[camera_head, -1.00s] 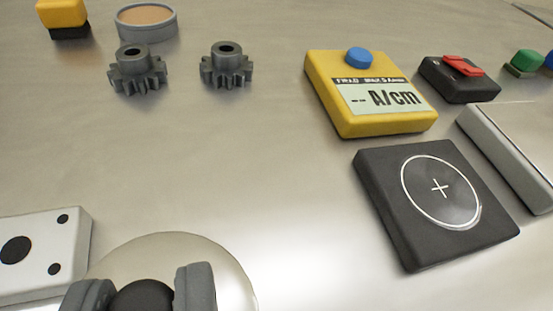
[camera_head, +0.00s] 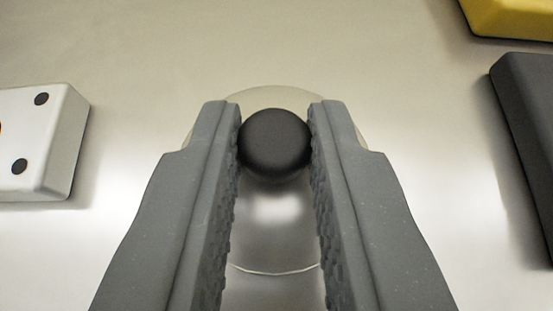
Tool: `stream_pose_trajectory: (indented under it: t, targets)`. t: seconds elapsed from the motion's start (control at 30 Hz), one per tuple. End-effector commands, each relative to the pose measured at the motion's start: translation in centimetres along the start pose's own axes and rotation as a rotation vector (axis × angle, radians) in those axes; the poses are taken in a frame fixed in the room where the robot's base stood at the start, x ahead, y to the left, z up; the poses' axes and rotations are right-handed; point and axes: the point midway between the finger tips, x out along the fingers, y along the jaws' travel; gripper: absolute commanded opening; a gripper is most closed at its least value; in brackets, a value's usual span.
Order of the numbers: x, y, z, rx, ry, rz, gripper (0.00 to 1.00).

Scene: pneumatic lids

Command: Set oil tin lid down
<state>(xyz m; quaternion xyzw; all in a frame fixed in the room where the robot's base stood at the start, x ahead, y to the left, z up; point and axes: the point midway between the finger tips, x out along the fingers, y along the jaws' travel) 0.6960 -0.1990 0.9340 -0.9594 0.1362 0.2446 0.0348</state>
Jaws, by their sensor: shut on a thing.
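The oil tin lid (camera_head: 275,98) is a pale, shiny round disc with a dark round knob (camera_head: 275,143) on top. It lies in the middle of the view, over the metal table. My gripper (camera_head: 275,135) has its two grey fingers on either side of the knob, shut on it. The fingers hide the left and right parts of the lid. I cannot tell whether the lid touches the table.
A white block with dark round spots (camera_head: 45,145) lies to the left of the lid. A dark block (camera_head: 525,150) and the corner of a yellow meter (camera_head: 515,20) are at the right edge. The bare metal table (camera_head: 270,40) is clear beyond the lid.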

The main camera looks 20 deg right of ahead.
Motion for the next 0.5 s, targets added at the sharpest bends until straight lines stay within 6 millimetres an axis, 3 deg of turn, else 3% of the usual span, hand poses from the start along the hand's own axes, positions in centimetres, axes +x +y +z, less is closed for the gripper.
stream_pose_trajectory:
  t: [0.07, 0.1, 0.17, 0.5]
  targets:
    - [0.07, -0.02, 0.15, 0.0, -0.001, 0.0, 0.0]
    - [0.1, -0.03, 0.21, 0.0, -0.001, 0.0, 0.21]
    - [0.08, -0.04, 0.17, 0.0, -0.001, 0.0, 0.38]
    - [-0.02, -0.1, -0.02, -0.001, 0.0, -0.001, 0.4]
